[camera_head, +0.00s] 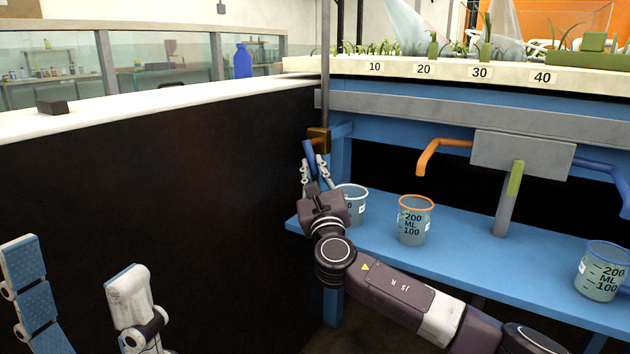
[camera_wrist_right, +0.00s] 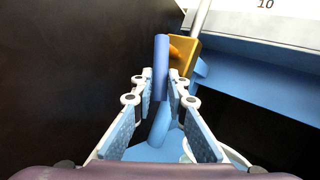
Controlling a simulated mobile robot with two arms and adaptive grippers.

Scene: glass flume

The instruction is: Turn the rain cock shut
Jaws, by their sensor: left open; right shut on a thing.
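The rain cock is a brass body (camera_head: 319,140) on a thin upright grey pipe, with a blue lever (camera_head: 309,152) that hangs down, slightly tilted. In the right wrist view the lever (camera_wrist_right: 161,62) stands beside the brass body (camera_wrist_right: 184,55), with an orange part between them. My right gripper (camera_head: 314,164) is shut on the lever, its fingers on either side of the lower end. The fingers partly hide that end in the head view. My left gripper (camera_head: 76,262) is open and empty at the lower left, away from the cock.
A black panel (camera_head: 150,200) with a white top rises left of the cock. A blue shelf (camera_head: 370,242) holds a beaker behind my right gripper, an orange-rimmed beaker (camera_head: 415,220) and a blue-rimmed beaker (camera_head: 601,272). Orange (camera_head: 440,145) and blue (camera_head: 603,170) pipes stand above.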

